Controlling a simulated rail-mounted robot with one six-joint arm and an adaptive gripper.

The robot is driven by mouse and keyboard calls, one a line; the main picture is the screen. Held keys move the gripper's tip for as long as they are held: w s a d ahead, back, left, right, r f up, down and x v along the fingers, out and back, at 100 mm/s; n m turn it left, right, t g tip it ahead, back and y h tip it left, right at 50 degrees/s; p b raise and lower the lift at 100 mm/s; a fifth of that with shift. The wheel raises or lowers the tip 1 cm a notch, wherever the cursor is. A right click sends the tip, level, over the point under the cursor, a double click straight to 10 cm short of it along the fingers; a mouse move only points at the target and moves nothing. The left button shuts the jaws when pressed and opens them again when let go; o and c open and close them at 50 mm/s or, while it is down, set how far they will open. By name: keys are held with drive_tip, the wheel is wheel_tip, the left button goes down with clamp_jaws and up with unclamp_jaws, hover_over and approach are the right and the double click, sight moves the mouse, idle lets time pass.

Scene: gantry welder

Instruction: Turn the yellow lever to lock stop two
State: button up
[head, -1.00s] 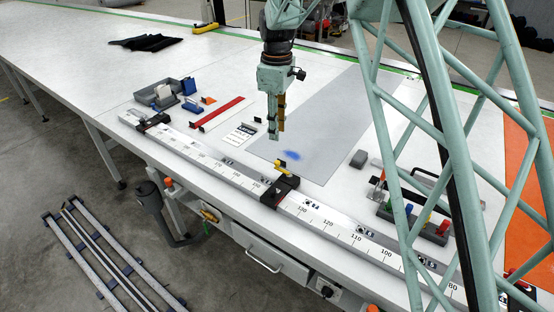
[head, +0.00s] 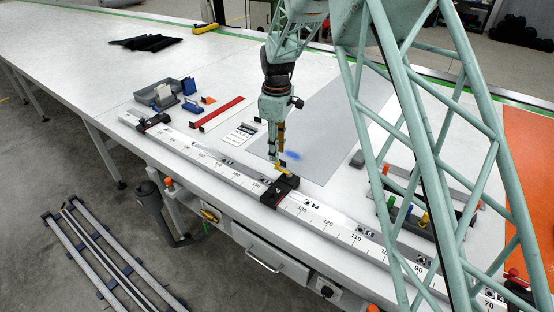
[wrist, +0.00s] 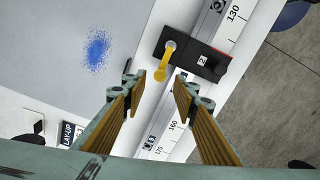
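The yellow lever (head: 284,170) sticks out from the far side of a black stop block (head: 279,190) on the white scale rail. In the wrist view the lever (wrist: 163,64) is pivoted at a round pin on the block (wrist: 205,61), which bears a "2" label and a red part at its right end. The lever's free end points down the picture, towards the gap between my fingers. My gripper (wrist: 162,88) is open, its two yellow-padded fingers spread and empty, one either side of the lever's line. In the head view my gripper (head: 277,157) hangs close by the lever; contact cannot be told.
The scale rail (head: 333,228) runs along the bench's front edge, with another black stop (head: 153,122) farther left. A grey mat with a blue patch (head: 290,155) lies behind the lever. A grey tray (head: 165,93) and a red strip (head: 217,112) lie left.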

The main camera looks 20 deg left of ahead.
drive_tip(key=shift+f, duration=2.15)
drive_tip(key=shift+c, duration=0.2)
drive_tip(key=c, duration=0.8)
